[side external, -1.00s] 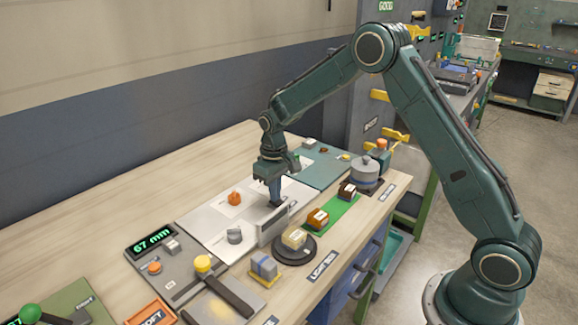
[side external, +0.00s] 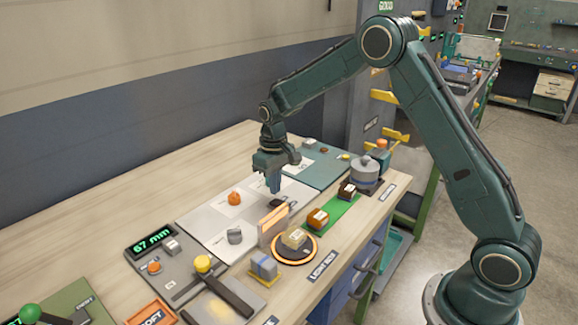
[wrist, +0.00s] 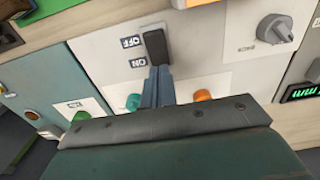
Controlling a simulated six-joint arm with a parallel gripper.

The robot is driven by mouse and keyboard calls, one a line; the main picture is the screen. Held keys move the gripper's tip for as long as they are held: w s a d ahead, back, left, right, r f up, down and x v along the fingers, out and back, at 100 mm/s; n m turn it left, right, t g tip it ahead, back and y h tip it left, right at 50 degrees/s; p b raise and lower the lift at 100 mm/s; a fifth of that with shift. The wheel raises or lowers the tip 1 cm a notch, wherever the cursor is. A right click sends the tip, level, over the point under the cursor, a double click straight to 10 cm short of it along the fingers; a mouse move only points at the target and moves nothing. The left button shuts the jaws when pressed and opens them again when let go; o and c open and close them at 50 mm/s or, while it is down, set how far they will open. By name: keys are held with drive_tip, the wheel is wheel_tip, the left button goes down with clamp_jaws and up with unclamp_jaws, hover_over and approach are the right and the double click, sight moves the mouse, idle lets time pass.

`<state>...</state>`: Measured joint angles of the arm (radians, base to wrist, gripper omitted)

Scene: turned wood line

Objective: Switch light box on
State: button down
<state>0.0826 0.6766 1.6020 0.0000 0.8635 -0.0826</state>
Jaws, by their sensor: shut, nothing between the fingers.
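The light box has an upright panel (side external: 272,222) and a round dark stand (side external: 281,250) with a light block on it. The panel face and the stand's ring glow orange. A black switch (wrist: 154,44) beside OFF and ON labels sits on the pale board (wrist: 105,50) in the wrist view. It also shows behind the panel in the side view (side external: 284,206). My gripper (side external: 274,190) is shut and empty, just above the board near the switch. In the wrist view its fingertips (wrist: 160,72) overlap the switch's ON-side end; I cannot tell whether they touch.
On the board are an orange knob (side external: 234,198) and a grey knob (side external: 235,236). A green strip (side external: 328,222) with small blocks lies to the right. A grey panel (side external: 170,262) with a display stands to the left. The back of the bench is clear.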

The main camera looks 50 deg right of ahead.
sight(276, 201)
drive_tip(key=shift+r, duration=2.15)
drive_tip(key=s+a+r+t, duration=0.3)
drive_tip(key=s+r, duration=1.2)
drive_tip(key=s+a+t, duration=0.1)
drive_tip(key=s+t, duration=0.1)
drive_tip(key=s, duration=1.6)
drive_tip(key=shift+r+t, duration=0.25)
drive_tip(key=shift+t, duration=0.05)
drive_tip(key=c, duration=2.1)
unclamp_jaws()
drive_tip(key=shift+w+a, duration=0.1)
